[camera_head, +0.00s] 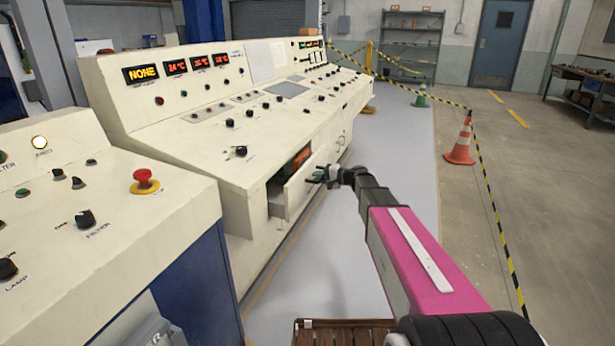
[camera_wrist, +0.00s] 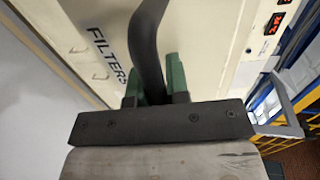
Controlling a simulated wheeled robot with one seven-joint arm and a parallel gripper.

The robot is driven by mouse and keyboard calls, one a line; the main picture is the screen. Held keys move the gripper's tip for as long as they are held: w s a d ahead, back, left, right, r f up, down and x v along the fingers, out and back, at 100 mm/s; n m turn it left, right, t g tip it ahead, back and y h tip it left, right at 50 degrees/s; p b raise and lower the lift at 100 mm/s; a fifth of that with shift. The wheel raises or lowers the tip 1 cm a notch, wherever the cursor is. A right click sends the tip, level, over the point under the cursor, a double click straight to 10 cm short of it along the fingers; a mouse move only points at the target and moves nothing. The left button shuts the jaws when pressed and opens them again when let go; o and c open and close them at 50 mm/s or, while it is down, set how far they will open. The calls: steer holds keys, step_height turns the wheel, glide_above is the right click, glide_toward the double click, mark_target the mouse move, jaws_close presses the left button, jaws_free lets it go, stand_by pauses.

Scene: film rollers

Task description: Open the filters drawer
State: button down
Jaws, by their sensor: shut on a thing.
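The filters drawer (camera_head: 302,192) is in the lower front of the cream console. It stands partly pulled out, with a dark gap and something orange inside showing behind its front. In the wrist view its cream front (camera_wrist: 195,60) carries the word FILTERS. My gripper (camera_head: 322,175) is at the drawer front. In the wrist view the green fingers of my gripper (camera_wrist: 155,88) are shut on the dark curved drawer handle (camera_wrist: 148,40), one finger on each side. The gripper body hides the handle's lower end.
The cream console (camera_head: 225,170) has knobs and red displays on top. A nearer panel (camera_head: 90,255) with a red emergency button (camera_head: 145,181) stands at left. Grey floor (camera_head: 395,130) beside the console is free. A traffic cone (camera_head: 461,145) and striped tape stand to the right.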

steer(key=f+v, duration=0.2)
steer(key=v, duration=0.7)
steer(key=d+f+v, duration=0.1)
steer(key=f+v, duration=0.1)
steer(key=v, duration=0.8)
steer(key=shift+s+d, duration=0.25)
steer(key=c, duration=1.1)
jaws_free()
steer(key=v, duration=1)
steer(key=shift+d, duration=0.4)
steer(key=shift+s, duration=0.1)
